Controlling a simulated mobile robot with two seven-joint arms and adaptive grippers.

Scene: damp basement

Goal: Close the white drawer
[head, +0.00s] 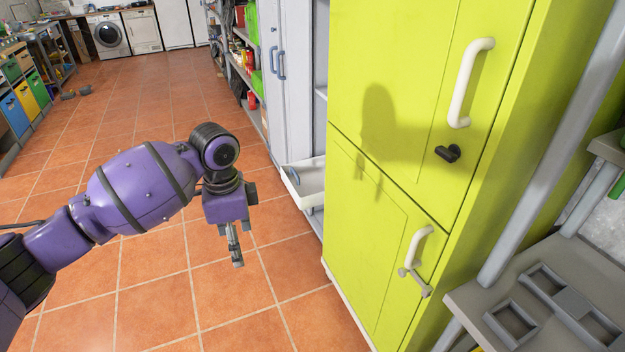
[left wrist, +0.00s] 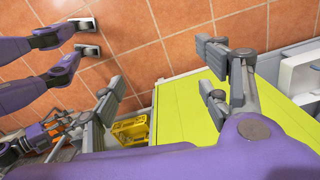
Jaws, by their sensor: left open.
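The white drawer (head: 308,188) sticks out from the grey cabinet, low down and partly hidden behind the lime-green cabinet in the head view. A blue-grey oval part shows near its front end. In the left wrist view the white drawer (left wrist: 301,76) is at the right edge, cut off by the frame. My left gripper (head: 236,245) points down over the tiled floor, left of the drawer and apart from it. In the left wrist view its fingers (left wrist: 160,84) are spread with nothing between them.
The tall lime-green cabinet (head: 385,215) stands shut, with white handles, right of my left arm. The grey cabinet (head: 284,60) and loaded shelves stand behind. A grey bench (head: 545,310) is at lower right. The tiled floor (head: 150,260) around the gripper is clear.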

